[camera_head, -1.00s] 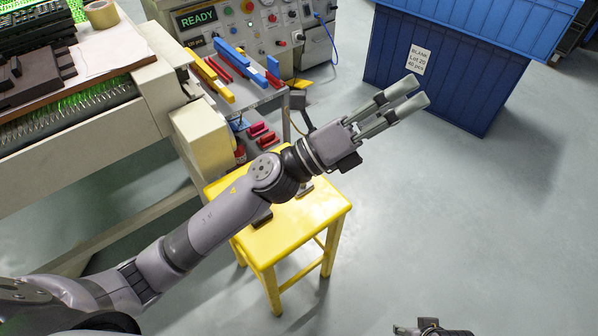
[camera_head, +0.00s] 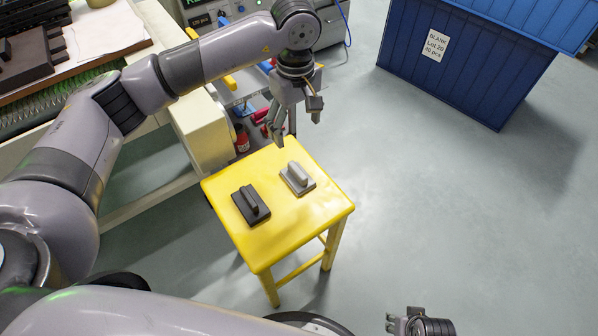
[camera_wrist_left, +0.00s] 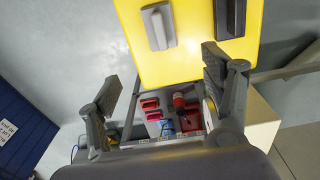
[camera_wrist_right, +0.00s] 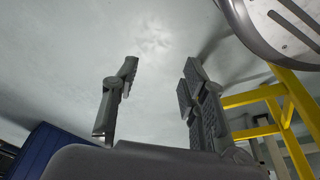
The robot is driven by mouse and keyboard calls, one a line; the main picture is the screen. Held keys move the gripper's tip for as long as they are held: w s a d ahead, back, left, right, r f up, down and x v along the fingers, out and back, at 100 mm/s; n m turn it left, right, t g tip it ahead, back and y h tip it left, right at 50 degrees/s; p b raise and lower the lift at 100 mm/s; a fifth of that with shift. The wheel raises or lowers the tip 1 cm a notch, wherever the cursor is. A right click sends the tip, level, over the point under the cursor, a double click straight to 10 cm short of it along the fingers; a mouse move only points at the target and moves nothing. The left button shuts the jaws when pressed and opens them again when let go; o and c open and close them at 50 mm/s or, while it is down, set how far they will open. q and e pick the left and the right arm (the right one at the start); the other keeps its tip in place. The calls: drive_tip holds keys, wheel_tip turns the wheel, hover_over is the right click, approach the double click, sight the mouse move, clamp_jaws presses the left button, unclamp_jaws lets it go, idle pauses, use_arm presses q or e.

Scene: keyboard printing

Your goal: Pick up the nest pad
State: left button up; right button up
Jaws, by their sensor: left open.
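Two small pads with raised handles lie on a yellow stool (camera_head: 262,238): a light grey pad (camera_head: 298,178) at the right and a black pad (camera_head: 251,206) at the left. I cannot tell which is the nest pad. My left gripper (camera_head: 296,128) is open and empty, pointing down above and behind the stool's far edge. In the left wrist view, the grey pad (camera_wrist_left: 158,26) and black pad (camera_wrist_left: 230,18) lie beyond its fingertips (camera_wrist_left: 160,78), apart from them. My right gripper (camera_wrist_right: 160,75) is open and empty over bare floor; only part shows at the head view's bottom edge.
A blue crate (camera_head: 460,65) stands on the floor at the back right. A bench with a machine (camera_head: 150,60) stands at the left, and a control panel (camera_head: 335,25) behind. Red items (camera_wrist_left: 150,104) lie on a low shelf behind the stool. The floor right of the stool is clear.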

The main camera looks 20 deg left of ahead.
use_arm(q)
drive_tip(key=b, duration=0.1)
approach(297, 170)
wheel_tip(297, 170, down, 5)
drive_tip(key=shift+w+a+f, duration=0.1)
drive_tip(key=shift+f, duration=0.05)
wheel_tip(297, 170, down, 5)
drive_tip(key=shift+b, duration=0.35)
drive_tip(key=shift+f, duration=0.5)
use_arm(e)
drive_tip(key=w+v, duration=0.1)
drive_tip(key=v, duration=0.5)
drive_tip(key=shift+w+r, duration=0.25)
drive_tip(key=shift+w, duration=0.3)
use_arm(q)
drive_tip(key=c, duration=1.3)
drive_tip(key=shift+r, duration=0.1)
